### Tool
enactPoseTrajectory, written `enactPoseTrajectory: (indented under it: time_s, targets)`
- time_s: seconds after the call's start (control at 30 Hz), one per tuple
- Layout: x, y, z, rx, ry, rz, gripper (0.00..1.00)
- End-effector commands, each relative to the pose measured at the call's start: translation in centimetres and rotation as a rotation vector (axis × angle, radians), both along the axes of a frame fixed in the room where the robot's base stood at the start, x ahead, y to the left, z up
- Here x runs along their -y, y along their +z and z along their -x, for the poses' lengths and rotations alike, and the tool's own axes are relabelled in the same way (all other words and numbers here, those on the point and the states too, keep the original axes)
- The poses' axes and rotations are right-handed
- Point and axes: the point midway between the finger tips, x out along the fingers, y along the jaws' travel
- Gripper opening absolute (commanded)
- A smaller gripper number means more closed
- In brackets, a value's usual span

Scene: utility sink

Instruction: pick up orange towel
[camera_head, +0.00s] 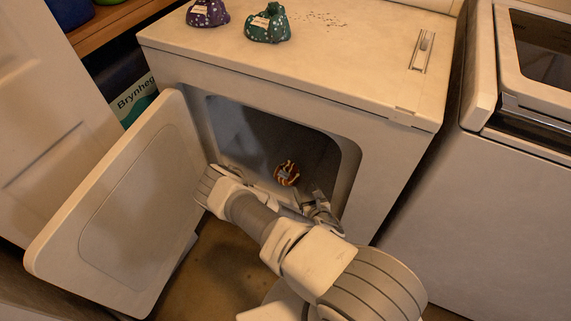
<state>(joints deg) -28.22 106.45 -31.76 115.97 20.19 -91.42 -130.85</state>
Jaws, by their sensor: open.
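A small orange bundle with dark and pale stripes (287,173), which looks like the orange towel, lies inside the open dryer (395,165). My gripper (318,205) is at the lower right of the dryer opening, to the right of and below the bundle in the picture. It is open and appears apart from the bundle. The fingers are small and partly hidden by my wrist, so the exact gap to the towel cannot be told.
The dryer door (140,215) hangs open at the left, close to my arm. A purple bundle (207,13) and a green bundle (268,24) sit on top of the dryer. Another white machine (480,210) stands at the right. Shelving is at the upper left.

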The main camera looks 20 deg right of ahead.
Motion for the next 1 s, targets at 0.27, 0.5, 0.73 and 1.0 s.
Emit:
enactPoseTrajectory:
  time_s: [0.27, 0.5, 0.73, 1.0]
  targets:
    - [0.0, -1.0, -1.0, 0.004, 0.023, 0.02, 0.73]
    - [0.4, -3.1, -5.8, 0.007, 0.022, 0.018, 0.73]
    - [0.6, -4.6, -9.8, 0.005, 0.023, 0.019, 0.73]
    - [0.8, -5.4, -11.5, 0.002, 0.022, 0.019, 0.73]
